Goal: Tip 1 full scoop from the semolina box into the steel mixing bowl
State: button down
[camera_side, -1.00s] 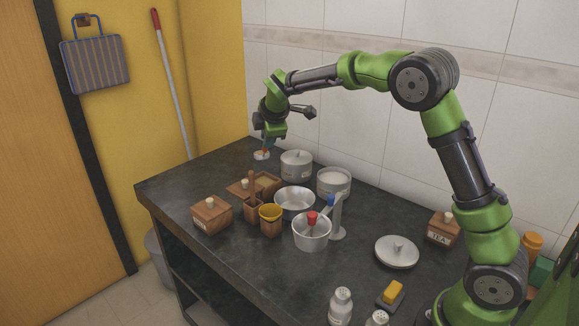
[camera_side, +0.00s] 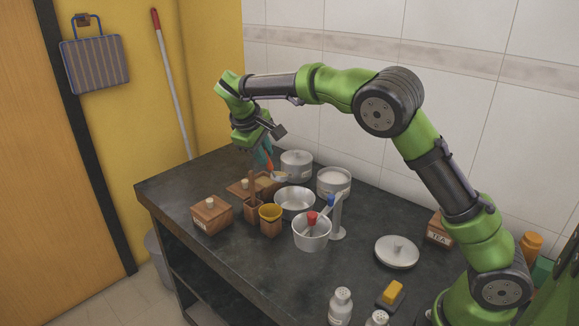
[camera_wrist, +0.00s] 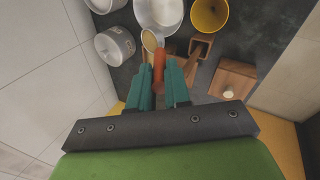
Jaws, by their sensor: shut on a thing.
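My gripper (camera_side: 265,160) is shut on the orange handle of a scoop (camera_wrist: 150,41), and tan material shows in the scoop's cup. In the side view the scoop (camera_side: 280,176) is above the back edge of the open wooden semolina box (camera_side: 267,182), behind the bowl. The steel mixing bowl (camera_side: 294,206) stands on the counter in front of the scoop. In the wrist view the bowl (camera_wrist: 160,20) lies just beyond the scoop's cup. The semolina box is mostly hidden by my gripper in the wrist view.
A lidded steel canister (camera_side: 296,167) and an open one (camera_side: 334,183) stand behind the bowl. In front are a steel pot (camera_side: 311,233) with red and blue-handled tools, a yellow-lined cup (camera_side: 270,221) and a knobbed wooden box (camera_side: 211,215).

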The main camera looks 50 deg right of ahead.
jog(key=f+m, duration=0.1)
jog(key=s+f+y, duration=0.1)
jog(key=d+f+m+g, duration=0.1)
jog(key=shift+s+m, duration=0.3)
dwell(0.5)
jog(key=shift+d+r+y, duration=0.2)
jog(key=shift+d+y, duration=0.6)
jog(key=shift+d+r+y, duration=0.15)
jog(key=shift+d+y, duration=0.6)
jog(key=shift+y, duration=0.05)
jog(key=shift+d, duration=0.3)
jog(key=shift+d+r+y, duration=0.2)
jog(key=shift+d+y, duration=0.6)
jog(key=shift+d+r+y, duration=0.15)
jog(key=shift+d+y, duration=0.65)
jog(key=shift+d, duration=0.1)
